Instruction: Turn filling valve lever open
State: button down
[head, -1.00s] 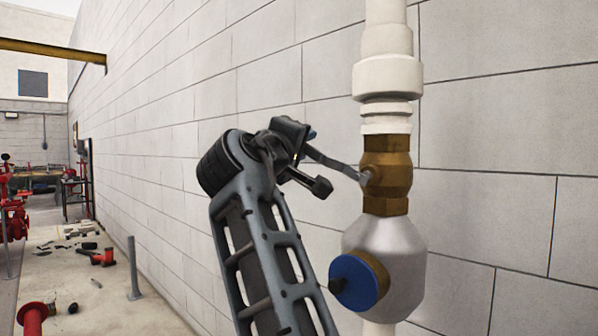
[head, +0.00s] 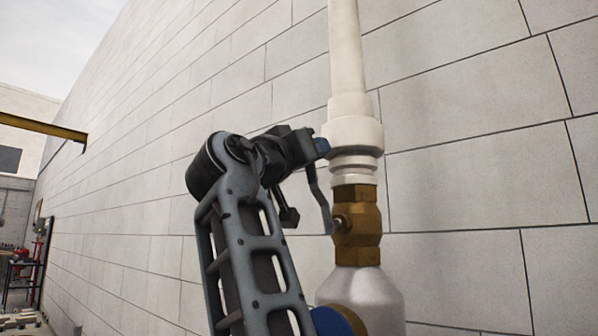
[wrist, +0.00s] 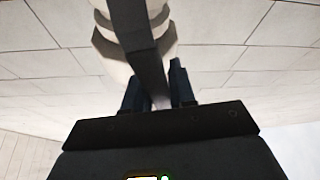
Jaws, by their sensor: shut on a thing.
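The brass filling valve (head: 357,232) sits in the vertical pipe beside the block wall. Its thin grey lever (head: 318,187) rises steeply from the valve's left side, leaning a little left. My gripper (head: 308,148) is at the lever's upper end, left of the white pipe. In the wrist view the two dark fingers (wrist: 160,92) are shut on the lever (wrist: 145,55), which runs between them as a dark strip. The exact finger contact is hidden in the head view.
The white pipe (head: 345,60) with its wide collar (head: 355,130) stands close to the right of my gripper. Below the valve is a silver body (head: 372,298) with a blue cap (head: 330,322). The wall (head: 450,180) is behind.

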jog(key=shift+s+d+r+m+g+h+b, duration=0.3)
jog(key=shift+s+d+m+h+b, duration=0.25)
jog(key=shift+m, duration=0.5)
jog(key=shift+s+d+r+m+g+h+b, duration=0.3)
jog(key=shift+s+d+m, duration=0.3)
jog(key=shift+m, duration=0.45)
jog(key=shift+d, duration=0.1)
jog(key=c, duration=1.3)
grip_release()
jog(key=shift+o, duration=1.4)
jog(key=shift+w+f, duration=0.1)
jog(key=shift+f, duration=0.25)
jog(key=v, duration=0.7)
jog(key=shift+s+b, duration=0.35)
jog(key=shift+a, duration=0.25)
